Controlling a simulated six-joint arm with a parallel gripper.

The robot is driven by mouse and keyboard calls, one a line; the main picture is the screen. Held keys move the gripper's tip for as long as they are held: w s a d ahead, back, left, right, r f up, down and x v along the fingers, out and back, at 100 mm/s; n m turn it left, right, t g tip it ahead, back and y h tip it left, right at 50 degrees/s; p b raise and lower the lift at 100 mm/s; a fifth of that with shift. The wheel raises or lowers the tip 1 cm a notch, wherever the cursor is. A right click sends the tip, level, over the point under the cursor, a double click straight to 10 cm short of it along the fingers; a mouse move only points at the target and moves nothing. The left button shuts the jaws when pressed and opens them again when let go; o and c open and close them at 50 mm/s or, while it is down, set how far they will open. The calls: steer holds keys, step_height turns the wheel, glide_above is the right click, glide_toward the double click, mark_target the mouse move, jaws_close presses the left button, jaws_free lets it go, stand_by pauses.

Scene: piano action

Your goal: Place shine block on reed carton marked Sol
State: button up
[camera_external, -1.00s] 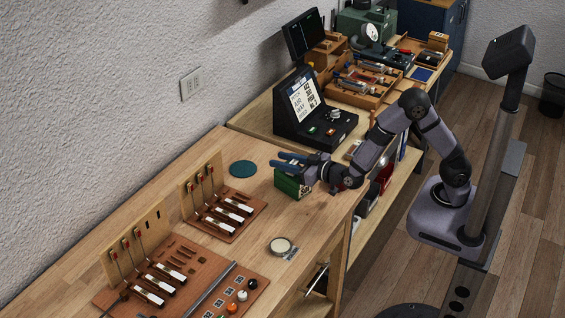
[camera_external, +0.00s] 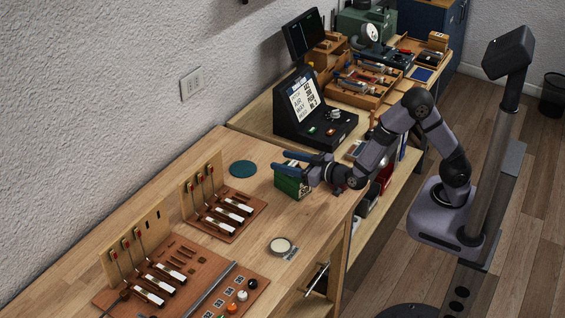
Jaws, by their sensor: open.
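A green box (camera_external: 291,185) with pale markings stands on the wooden workbench, near its right edge. It looks like a carton, but I cannot read whether it says Sol. My gripper (camera_external: 279,160) reaches in from the right and is open, its blue-grey fingers level over the top of the green box. The fingers hide part of the box top, and I cannot tell whether they touch it.
A teal round pad (camera_external: 243,169) lies left of the box. A round tin (camera_external: 281,246) sits nearer the front. Two wooden key racks (camera_external: 222,214) (camera_external: 150,268) stand on the left. A black console (camera_external: 313,112) stands behind. Bare bench lies between pad and tin.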

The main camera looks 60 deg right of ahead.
steer(key=s+r, duration=0.1)
steer(key=s, duration=0.9)
steer(key=shift+s+r+b, duration=0.3)
steer(key=shift+s+b, duration=0.05)
steer(key=shift+b, duration=0.1)
